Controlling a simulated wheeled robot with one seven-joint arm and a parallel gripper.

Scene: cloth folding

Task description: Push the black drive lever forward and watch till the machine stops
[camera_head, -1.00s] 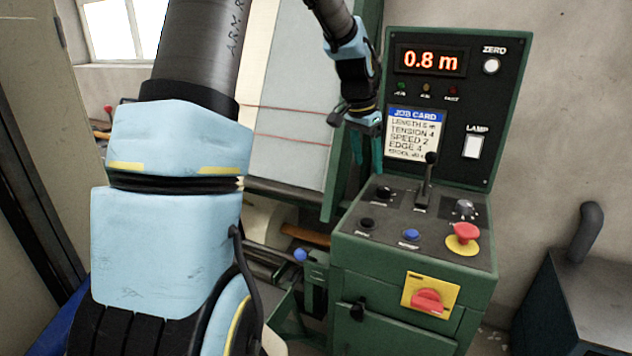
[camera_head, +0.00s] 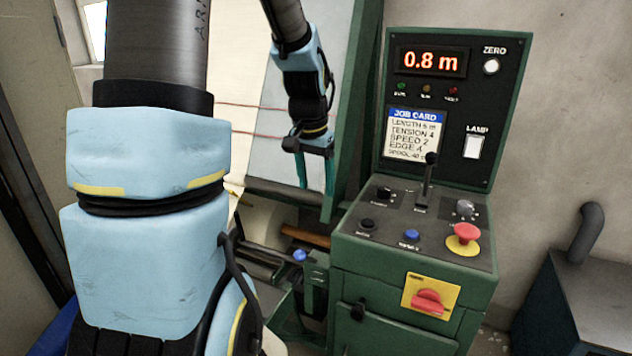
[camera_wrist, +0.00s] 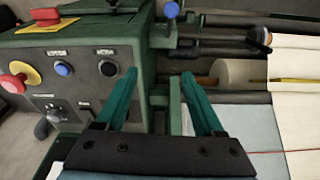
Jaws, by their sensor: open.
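The black drive lever (camera_head: 427,178) stands upright on the sloping top of the green control console (camera_head: 345,262). Its ball knob overlaps the job card in the head view. My gripper (camera_head: 316,176) hangs to the left of the lever, clear of it, with teal fingers pointing down. In the wrist view my gripper (camera_wrist: 160,85) is open, with nothing between its fingers. The lever's base area lies left of the fingers there, and a dark knob (camera_wrist: 42,129) shows at lower left, which I cannot surely identify. The display (camera_head: 431,60) reads 0.8 m.
A red emergency button (camera_head: 464,236), a blue button (camera_head: 411,235) and a black button (camera_head: 367,223) sit on the console. A red switch (camera_head: 429,301) is on its front. A white roll (camera_wrist: 240,75) and cloth lie beside the console. A dark cabinet (camera_head: 590,290) stands at right.

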